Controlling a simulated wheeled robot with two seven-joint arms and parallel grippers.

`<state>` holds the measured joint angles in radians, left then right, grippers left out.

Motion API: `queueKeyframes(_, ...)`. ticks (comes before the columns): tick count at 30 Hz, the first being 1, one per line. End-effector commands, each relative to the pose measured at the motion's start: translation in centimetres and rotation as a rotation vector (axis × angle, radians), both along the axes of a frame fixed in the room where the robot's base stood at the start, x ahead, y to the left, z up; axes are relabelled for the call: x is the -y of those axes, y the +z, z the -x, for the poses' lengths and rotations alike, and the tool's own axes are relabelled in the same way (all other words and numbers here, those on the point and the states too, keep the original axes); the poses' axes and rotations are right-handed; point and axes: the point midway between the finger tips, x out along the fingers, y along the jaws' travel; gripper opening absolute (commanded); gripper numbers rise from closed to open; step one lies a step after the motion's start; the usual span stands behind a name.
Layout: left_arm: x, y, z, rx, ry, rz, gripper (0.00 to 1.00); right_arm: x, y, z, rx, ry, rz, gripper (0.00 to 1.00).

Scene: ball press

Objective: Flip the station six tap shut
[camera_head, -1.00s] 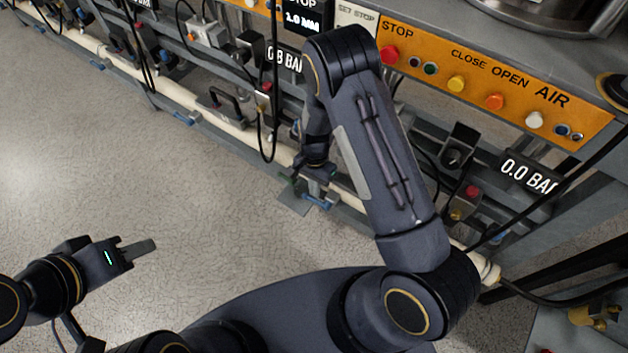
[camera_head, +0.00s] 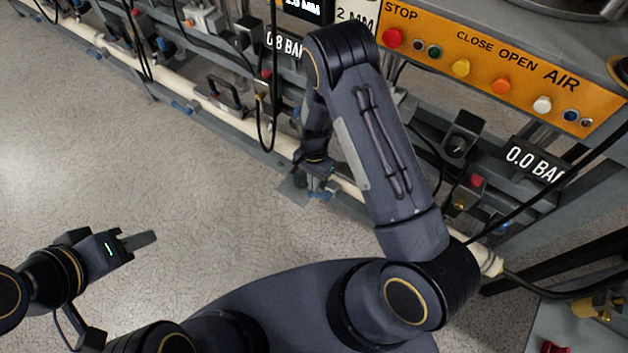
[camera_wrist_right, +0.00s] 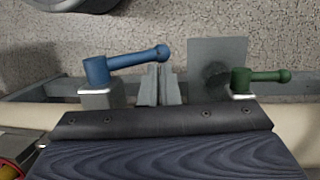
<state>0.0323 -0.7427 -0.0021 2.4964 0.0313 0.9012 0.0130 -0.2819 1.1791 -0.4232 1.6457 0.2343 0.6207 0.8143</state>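In the right wrist view a blue tap lever (camera_wrist_right: 125,64) sits on a pale valve body, its ball-ended handle pointing right. A green tap lever (camera_wrist_right: 262,77) stands to the right, also pointing right. My right gripper (camera_wrist_right: 158,68) has its fingers close together between the taps, by the blue handle's ball end; contact cannot be told. In the head view my right gripper (camera_head: 319,186) is low at the pipe, by the blue lever (camera_head: 321,195). I cannot tell which tap is station six. My left gripper (camera_head: 140,243) is over bare floor, apart from everything.
A cream pipe (camera_head: 230,122) runs low along the bench. An orange button panel (camera_head: 500,75) and a 0.0 BAR display (camera_head: 537,160) are at the right. Black cables (camera_head: 271,90) hang in front of the stations. The floor (camera_head: 160,200) at left is clear.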

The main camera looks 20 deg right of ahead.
Motion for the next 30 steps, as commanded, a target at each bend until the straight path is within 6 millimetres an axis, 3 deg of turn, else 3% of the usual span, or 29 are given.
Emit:
queueKeyframes(14,0.0,0.0,0.0,0.000,0.000,0.000,0.36,-0.2,0.0,0.1,-0.002,0.000,-0.004,0.00)
queueKeyframes(30,0.0,1.2,0.0,0.000,0.000,0.000,0.36,-0.1,1.6,0.1,-0.002,0.001,-0.001,0.00)
